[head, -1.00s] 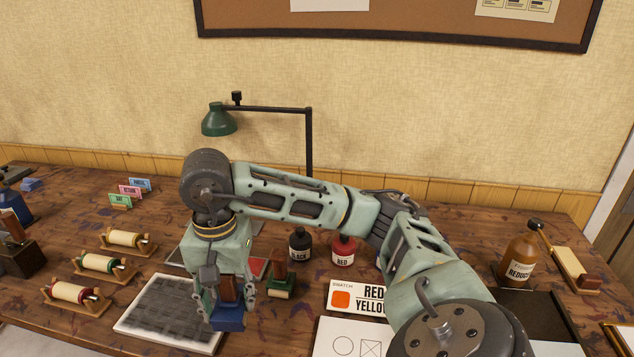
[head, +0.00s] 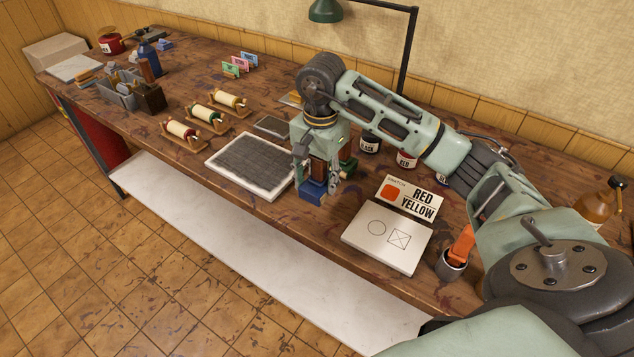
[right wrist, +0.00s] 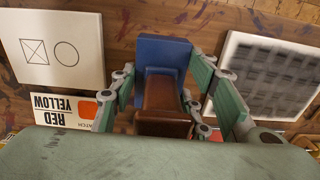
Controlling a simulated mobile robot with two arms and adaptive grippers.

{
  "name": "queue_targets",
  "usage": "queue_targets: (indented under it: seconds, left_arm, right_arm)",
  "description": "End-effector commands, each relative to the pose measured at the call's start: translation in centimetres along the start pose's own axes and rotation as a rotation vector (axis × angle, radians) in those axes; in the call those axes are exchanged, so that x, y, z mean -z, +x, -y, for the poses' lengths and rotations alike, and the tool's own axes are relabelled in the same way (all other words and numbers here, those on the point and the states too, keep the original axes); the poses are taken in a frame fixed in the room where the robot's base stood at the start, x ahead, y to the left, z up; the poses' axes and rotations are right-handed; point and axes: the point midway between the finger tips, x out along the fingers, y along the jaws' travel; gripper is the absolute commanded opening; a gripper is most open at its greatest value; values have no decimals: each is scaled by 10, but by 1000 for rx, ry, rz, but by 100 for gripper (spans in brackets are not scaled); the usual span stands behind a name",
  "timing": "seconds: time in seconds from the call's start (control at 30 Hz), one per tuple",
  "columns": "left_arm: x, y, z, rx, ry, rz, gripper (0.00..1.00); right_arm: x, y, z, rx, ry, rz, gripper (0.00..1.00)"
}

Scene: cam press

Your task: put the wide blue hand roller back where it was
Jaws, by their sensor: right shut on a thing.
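The wide blue hand roller (head: 313,190), with a blue block-like body and brown handle, is in my right gripper (head: 318,178). The gripper is shut on its brown handle. The blue body points down at the table, between the grey slab (head: 236,160) and the white card with a circle and crossed square (head: 380,250). I cannot tell whether it touches the table. The right wrist view also shows the roller (right wrist: 161,60) between the fingers. A smaller green piece with a brown handle (head: 347,166) stands just behind the gripper, partly hidden. My left gripper is not in view.
Rollers on wooden stands (head: 205,115) stand left of the slab. Ink bottles (head: 370,145) are behind my arm. A red-yellow swatch card (head: 411,197) and a cup with an orange-bladed tool (head: 452,266) are to the right. The table's front edge is close.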

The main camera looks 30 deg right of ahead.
Motion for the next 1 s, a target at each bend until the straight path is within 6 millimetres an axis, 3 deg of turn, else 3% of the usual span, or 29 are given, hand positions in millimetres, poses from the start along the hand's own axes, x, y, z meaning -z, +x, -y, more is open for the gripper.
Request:
queue_targets:
  seconds: [0.17, 0.53, 0.93, 0.97, 1.0]
  left_arm:
    - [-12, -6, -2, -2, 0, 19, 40]
    - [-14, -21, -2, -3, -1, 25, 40]
    - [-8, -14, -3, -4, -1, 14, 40]
    - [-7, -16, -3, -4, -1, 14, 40]
    - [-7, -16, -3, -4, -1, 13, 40]
  right_arm:
    - [10, 9, 14, 1, 0, 0, 15]
    - [10, 48, 14, 1, -1, 0, 15]
    - [11, 55, 14, 3, -1, -1, 15]
    - [11, 54, 14, 1, -1, -1, 46]
    - [11, 54, 14, 1, -1, -1, 49]
